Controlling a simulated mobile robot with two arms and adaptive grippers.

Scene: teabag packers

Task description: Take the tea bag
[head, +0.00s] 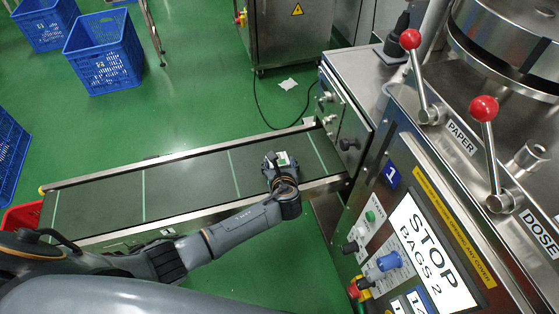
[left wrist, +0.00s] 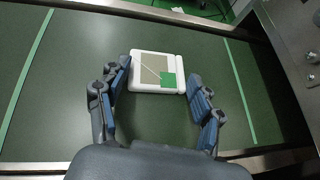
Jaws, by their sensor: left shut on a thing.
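The tea bag (head: 283,158) is a small white packet with a green tag, at the right part of the dark green conveyor belt. In the left wrist view the tea bag (left wrist: 151,68) shows a beige middle, a string and the green tag. My left gripper (head: 280,164) is at the tea bag, with a finger on each side. I cannot tell whether the bag still touches the belt. My right gripper is not in view.
The conveyor (head: 190,180) has metal side rails and pale green cross stripes. The steel packing machine (head: 400,160) with red-knobbed levers stands at the right. Blue crates (head: 104,55) stand on the green floor at the upper left. A white scrap (head: 288,84) lies on the floor.

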